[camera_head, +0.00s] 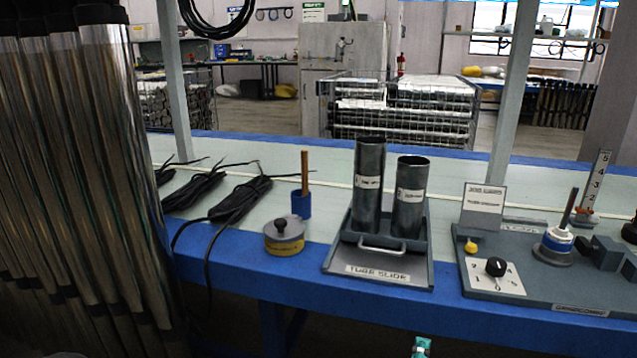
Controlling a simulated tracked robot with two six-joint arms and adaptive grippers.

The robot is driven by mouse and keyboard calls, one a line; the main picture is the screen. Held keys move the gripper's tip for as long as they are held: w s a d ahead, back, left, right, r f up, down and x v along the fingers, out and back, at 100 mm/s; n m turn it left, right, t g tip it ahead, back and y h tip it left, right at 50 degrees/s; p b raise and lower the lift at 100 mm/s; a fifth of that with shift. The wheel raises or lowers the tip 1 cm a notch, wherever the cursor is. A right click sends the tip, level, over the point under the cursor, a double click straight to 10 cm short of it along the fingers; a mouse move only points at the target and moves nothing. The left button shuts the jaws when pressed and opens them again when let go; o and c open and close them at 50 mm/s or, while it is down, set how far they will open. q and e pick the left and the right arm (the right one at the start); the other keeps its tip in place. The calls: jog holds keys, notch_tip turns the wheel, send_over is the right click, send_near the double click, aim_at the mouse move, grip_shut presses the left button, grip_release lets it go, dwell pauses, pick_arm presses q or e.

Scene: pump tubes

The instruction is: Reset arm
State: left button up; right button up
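Neither of my grippers can be made out in the head view. A small teal and dark part (421,347) pokes up at the bottom edge, right of centre. I cannot tell what it belongs to. The blue-edged workbench (400,304) crosses the view with no gripper over it. On it stands a tray labelled "TUBE SLIDE" or similar (384,272), holding two upright dark metal tubes, a taller one (368,200) on the left and a shorter one (409,205) on the right.
A bundle of long steel tubes (85,180) fills the left side. Black cables (235,200), a round tin (284,236) and a blue holder with a brown rod (302,203) lie left of the tray. A grey fixture board with a dial (497,268) is at right. Grey posts (510,100) rise behind.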

jog(key=w+d+f+n+g, duration=0.1)
jog(key=d+f+g, duration=0.15)
jog(key=f, duration=0.45)
jog(key=d+f+n+g, duration=0.1)
jog(key=d+f, duration=0.3)
jog(key=f, duration=0.2)
jog(key=s+f+n+g+y, duration=0.1)
jog(key=s+f+n+y, duration=0.15)
jog(key=f, duration=0.55)
jog(key=s+f+n+g+y, duration=0.1)
jog(key=s+f+n+g, duration=0.15)
jog(key=f, duration=0.65)
jog(key=s+a+f+n+g+y, duration=0.5)
jog(key=s+a+f+n+y, duration=0.15)
jog(key=s+a+n, duration=0.55)
notch_tip(320, 180, up, 38)
jog(key=s+d+n+p, duration=0.1)
jog(key=p, duration=3.7)
jog(key=shift+d+f+p, duration=0.15)
jog(key=shift+p, duration=0.15)
jog(key=shift+s+d, duration=0.1)
